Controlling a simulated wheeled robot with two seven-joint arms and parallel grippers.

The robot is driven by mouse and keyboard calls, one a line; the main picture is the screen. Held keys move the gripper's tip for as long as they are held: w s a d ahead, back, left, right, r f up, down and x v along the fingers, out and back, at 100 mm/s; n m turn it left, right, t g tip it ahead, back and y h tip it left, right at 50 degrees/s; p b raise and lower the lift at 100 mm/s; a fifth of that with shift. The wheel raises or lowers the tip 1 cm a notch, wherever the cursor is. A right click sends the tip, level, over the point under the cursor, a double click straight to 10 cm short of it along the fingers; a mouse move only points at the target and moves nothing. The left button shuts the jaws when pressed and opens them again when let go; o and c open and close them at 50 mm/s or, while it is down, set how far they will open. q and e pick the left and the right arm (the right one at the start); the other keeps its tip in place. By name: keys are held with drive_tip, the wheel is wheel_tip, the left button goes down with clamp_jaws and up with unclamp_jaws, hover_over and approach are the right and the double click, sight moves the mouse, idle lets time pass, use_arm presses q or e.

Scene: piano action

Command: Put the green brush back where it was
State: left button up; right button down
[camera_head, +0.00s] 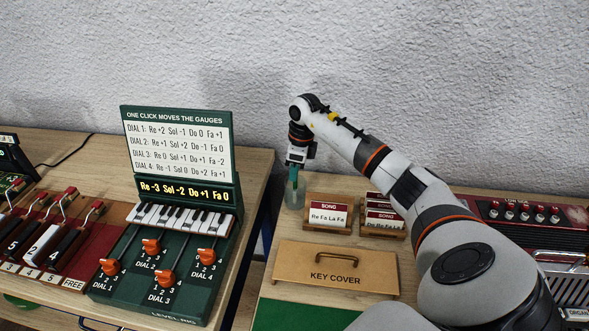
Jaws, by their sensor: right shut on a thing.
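My right gripper (295,165) points down near the back left edge of the right-hand table. It is shut on the green brush (294,177), of which only a small green part shows below the fingers. A clear cup (294,196) stands on the table directly under the gripper. The lower part of the brush appears at or inside the cup's mouth; I cannot tell whether it touches the bottom. My left gripper is not in view.
Song card holders (329,214) stand just right of the cup, and a wooden key cover (335,270) lies in front. A green level rig (165,270) with a dial board (178,145) stands on the left table. A gap separates the tables. A red organ (530,225) is at right.

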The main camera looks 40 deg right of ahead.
drive_tip(key=shift+f, duration=0.2)
drive_tip(key=c, duration=1.3)
unclamp_jaws()
drive_tip(key=shift+c, duration=0.2)
drive_tip(key=shift+r, duration=0.1)
wheel_tip(320, 180, up, 12)
drive_tip(key=s+d, duration=0.1)
drive_tip(key=shift+s+b, duration=0.2)
drive_tip(key=shift+b, duration=0.2)
